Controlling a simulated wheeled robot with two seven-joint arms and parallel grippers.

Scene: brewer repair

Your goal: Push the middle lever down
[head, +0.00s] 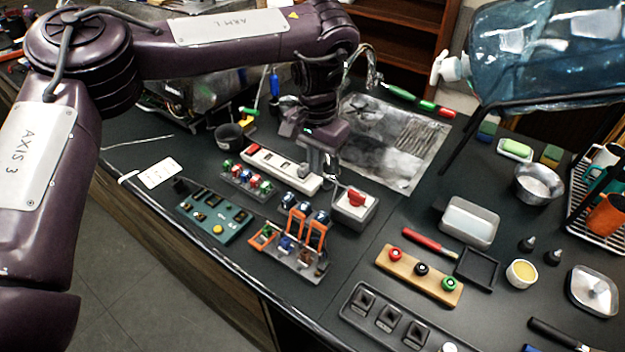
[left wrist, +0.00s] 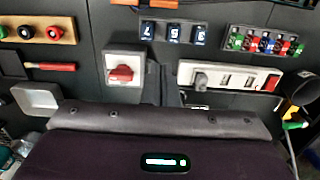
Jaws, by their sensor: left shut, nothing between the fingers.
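A small lever unit (head: 288,262) stands near the front edge of the counter in the head view. In the left wrist view the blue caps show white digits, and the middle cap (left wrist: 174,34) is near the top centre. My left gripper (head: 329,179) is shut and empty, pointing down behind the lever unit, apart from it. My right gripper is not in view.
A grey box with a red rotary switch (head: 356,198) stands right of the lever unit. A white power strip (head: 262,162) and a row of coloured knobs (head: 247,180) lie behind left. A green panel (head: 208,216) is left, and a wooden button board (head: 425,277) right.

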